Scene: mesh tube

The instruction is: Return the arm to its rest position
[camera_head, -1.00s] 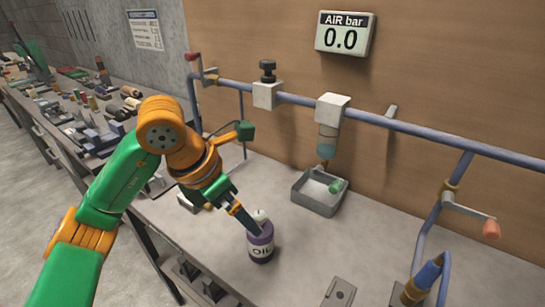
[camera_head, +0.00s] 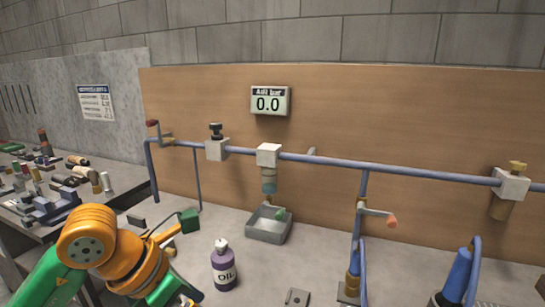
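My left arm comes in from the lower left, with orange joints and green links. Its gripper (camera_head: 190,296) is at the bottom edge, partly cut off, and its finger gap is not clear. A purple oil bottle (camera_head: 224,272) with a pale cap and a label reading "OIL" stands upright on the bench, just right of the gripper. They look apart in the picture. My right arm and gripper are not in view.
A blue pipe (camera_head: 335,162) with valves runs along the wooden back panel. A grey tray (camera_head: 268,236) sits under a hanging filter bowl (camera_head: 268,180). The gauge (camera_head: 270,102) reads 0.0. Blue tools (camera_head: 457,277) stand at right. Cluttered parts (camera_head: 50,195) lie on the left bench.

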